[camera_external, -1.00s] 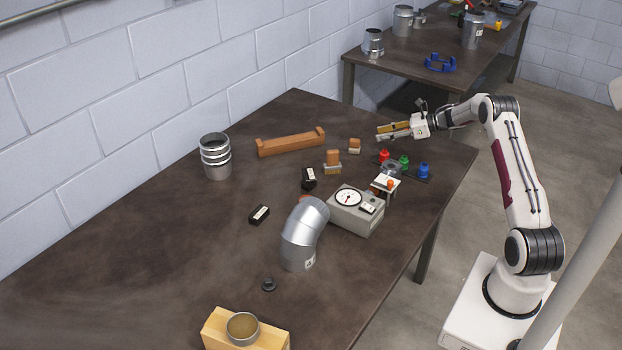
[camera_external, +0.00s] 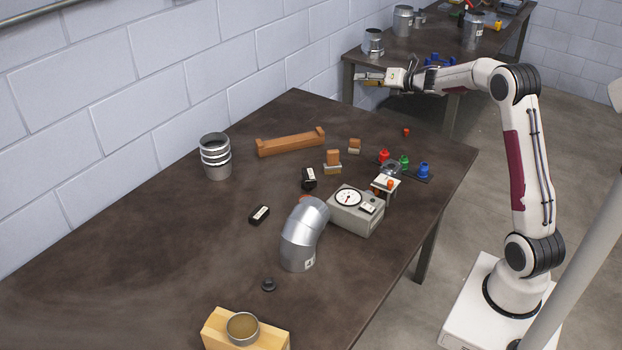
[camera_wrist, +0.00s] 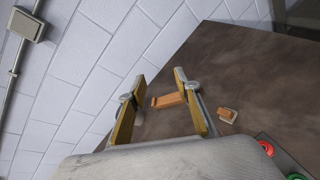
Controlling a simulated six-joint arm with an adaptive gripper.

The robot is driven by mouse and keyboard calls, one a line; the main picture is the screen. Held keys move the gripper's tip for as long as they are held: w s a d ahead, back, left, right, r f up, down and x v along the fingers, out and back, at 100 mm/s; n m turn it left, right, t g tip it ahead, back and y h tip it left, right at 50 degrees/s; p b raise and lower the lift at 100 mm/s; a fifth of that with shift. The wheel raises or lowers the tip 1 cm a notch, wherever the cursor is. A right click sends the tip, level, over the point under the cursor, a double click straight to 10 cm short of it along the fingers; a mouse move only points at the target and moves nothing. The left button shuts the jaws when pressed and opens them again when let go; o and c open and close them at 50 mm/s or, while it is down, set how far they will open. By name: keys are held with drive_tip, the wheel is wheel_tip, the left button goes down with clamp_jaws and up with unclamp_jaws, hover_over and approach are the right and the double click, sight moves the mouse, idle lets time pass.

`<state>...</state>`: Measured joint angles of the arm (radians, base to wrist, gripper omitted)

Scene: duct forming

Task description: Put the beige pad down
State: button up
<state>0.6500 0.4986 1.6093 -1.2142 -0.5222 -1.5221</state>
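My gripper (camera_external: 366,80) is raised high over the far end of the table. In the wrist view my gripper (camera_wrist: 158,92) has its two yellow-lined fingers spread apart, with nothing seen held between them. Two small blocks with orange-brown tops and beige bases stand on the table below: a smaller block (camera_external: 354,147), which also shows in the wrist view (camera_wrist: 228,115), and a taller block (camera_external: 333,161). I cannot tell for sure which one is the beige pad. Both stand apart from my gripper.
A brown trough (camera_external: 291,142) lies behind the blocks. Red, green and blue knobs (camera_external: 404,162), a dial gauge (camera_external: 357,209) and a metal elbow duct (camera_external: 303,234) stand nearby. A small red-orange piece (camera_external: 406,131) is near the far right edge.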

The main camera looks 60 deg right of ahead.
drive_tip(key=s+a+r+m+g+h, duration=0.2)
drive_tip(key=s+a+r+m, duration=0.2)
drive_tip(key=s+a+m, duration=0.3)
drive_tip(key=s+a+r+m+g+h, duration=0.1)
drive_tip(key=s+a+r+m, duration=0.3)
drive_tip(key=s+a+m, duration=0.35)
drive_tip(key=s+a+f+m+g+y, duration=0.1)
drive_tip(key=s+a+f+m+g, duration=0.1)
drive_tip(key=s+a+f+m, duration=0.2)
drive_tip(key=s+a+f+m+g+y, duration=0.2)
drive_tip(key=s+a+f+m, duration=0.2)
drive_tip(key=s+a, duration=0.6)
drive_tip(key=s+a+f+m+g+y, duration=0.1)
drive_tip(key=s+a+f+m, duration=0.4)
drive_tip(key=s, duration=1.1)
drive_tip(key=shift+s+a+f+g+y, duration=0.15)
drive_tip(key=shift+s+a+g+y, duration=0.25)
drive_tip(key=shift+a, duration=0.65)
drive_tip(key=shift+w, duration=0.1)
